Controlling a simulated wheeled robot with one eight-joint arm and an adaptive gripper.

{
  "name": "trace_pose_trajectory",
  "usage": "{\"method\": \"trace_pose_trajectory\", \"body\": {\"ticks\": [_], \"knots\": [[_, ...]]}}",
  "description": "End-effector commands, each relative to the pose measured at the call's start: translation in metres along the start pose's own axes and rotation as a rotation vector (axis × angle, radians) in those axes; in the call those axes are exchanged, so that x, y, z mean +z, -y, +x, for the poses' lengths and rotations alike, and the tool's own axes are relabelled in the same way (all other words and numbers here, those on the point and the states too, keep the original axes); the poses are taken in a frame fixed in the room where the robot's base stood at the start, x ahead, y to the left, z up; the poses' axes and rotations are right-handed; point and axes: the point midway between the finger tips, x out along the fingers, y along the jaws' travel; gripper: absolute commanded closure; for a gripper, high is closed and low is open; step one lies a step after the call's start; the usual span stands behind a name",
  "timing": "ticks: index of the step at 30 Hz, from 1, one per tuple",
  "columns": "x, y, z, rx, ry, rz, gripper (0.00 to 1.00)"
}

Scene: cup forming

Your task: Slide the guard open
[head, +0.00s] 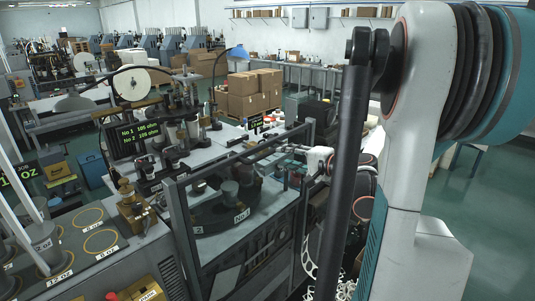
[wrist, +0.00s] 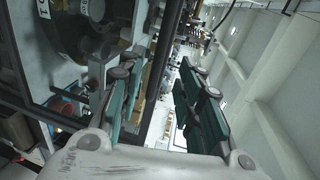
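The guard (head: 240,153) is a clear panel in a dark frame on the front of the forming machine in the head view. The dark turret with its numbered stations shows through it. In the wrist view a dark frame bar (wrist: 166,58) runs between the two green finger pads of my gripper (wrist: 160,105). The pads are well apart, and the bar lies nearer the left one. I cannot tell whether either pad touches it.
A tray with yellow ring spots (head: 82,231) and a brass fitting (head: 132,205) stand left of the guard. A display screen (head: 135,140) stands behind the machine. Cardboard boxes (head: 250,92) are stacked farther back. Green floor (head: 490,210) is open at right.

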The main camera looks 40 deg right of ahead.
Motion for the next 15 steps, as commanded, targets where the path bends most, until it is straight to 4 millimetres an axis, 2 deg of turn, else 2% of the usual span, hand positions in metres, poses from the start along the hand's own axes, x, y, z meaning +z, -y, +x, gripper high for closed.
{"method": "trace_pose_trajectory", "body": {"ticks": [3, 9, 15], "knots": [[0.001, 0.000, 0.025, 0.000, 0.003, -0.002, 0.67], [0.001, 0.000, 0.060, 0.000, 0.002, -0.002, 0.67], [0.000, 0.000, 0.081, 0.000, 0.000, -0.002, 0.67]]}}
